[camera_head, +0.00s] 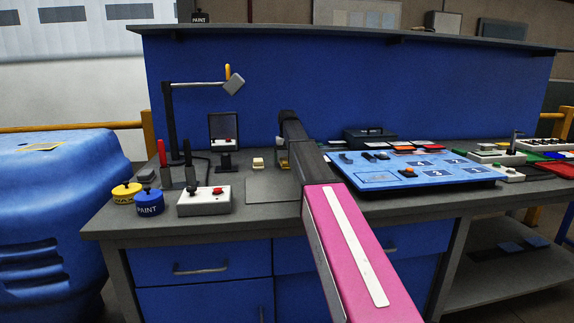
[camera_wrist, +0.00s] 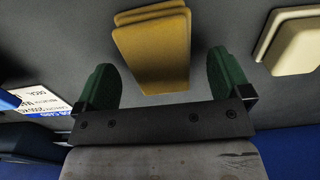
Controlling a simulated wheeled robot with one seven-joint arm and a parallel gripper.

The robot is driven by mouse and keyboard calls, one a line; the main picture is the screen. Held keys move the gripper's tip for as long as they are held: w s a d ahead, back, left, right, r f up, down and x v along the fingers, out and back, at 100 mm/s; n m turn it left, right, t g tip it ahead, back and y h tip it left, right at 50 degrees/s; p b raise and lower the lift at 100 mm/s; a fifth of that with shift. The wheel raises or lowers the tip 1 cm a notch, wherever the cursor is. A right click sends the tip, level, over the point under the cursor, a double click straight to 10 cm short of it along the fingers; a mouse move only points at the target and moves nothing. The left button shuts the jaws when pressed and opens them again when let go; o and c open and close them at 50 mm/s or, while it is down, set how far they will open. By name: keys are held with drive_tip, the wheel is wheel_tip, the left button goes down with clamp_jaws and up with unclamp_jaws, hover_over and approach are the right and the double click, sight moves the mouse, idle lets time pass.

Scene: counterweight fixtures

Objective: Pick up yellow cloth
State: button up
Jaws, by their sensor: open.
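The yellow cloth (camera_wrist: 152,45) looks like a folded, layered mustard-yellow pad on the grey worktop in the wrist view. My gripper (camera_wrist: 160,78) is open, with one green finger on each side of the cloth's near end. Gaps show between the cloth and both fingers, and I see no contact. In the head view my gripper (camera_head: 284,157) is low over the worktop, left of my forearm. A small yellowish patch by it may be the cloth, but my arm hides most of that spot.
A cream block (camera_wrist: 292,42) lies right of the cloth in the wrist view. A blue panel (camera_head: 440,176) lies at right. The blue back wall (camera_head: 220,75) rises behind.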

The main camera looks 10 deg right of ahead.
drive_tip(key=shift+f, duration=0.95)
drive_tip(key=c, duration=1.1)
drive_tip(key=shift+r, duration=0.15)
drive_tip(key=shift+r, duration=0.65)
wheel_tip(320, 180, up, 3)
drive_tip(key=shift+f, duration=0.2)
drive_tip(key=s+a+r, duration=0.2)
drive_tip(key=a, duration=0.1)
drive_tip(key=s+a+r, duration=0.2)
drive_tip(key=s, duration=0.1)
drive_tip(key=s+a+r, duration=0.2)
drive_tip(key=a+r, duration=0.1)
drive_tip(key=shift+s+a, duration=0.35)
drive_tip(key=shift+s, duration=0.05)
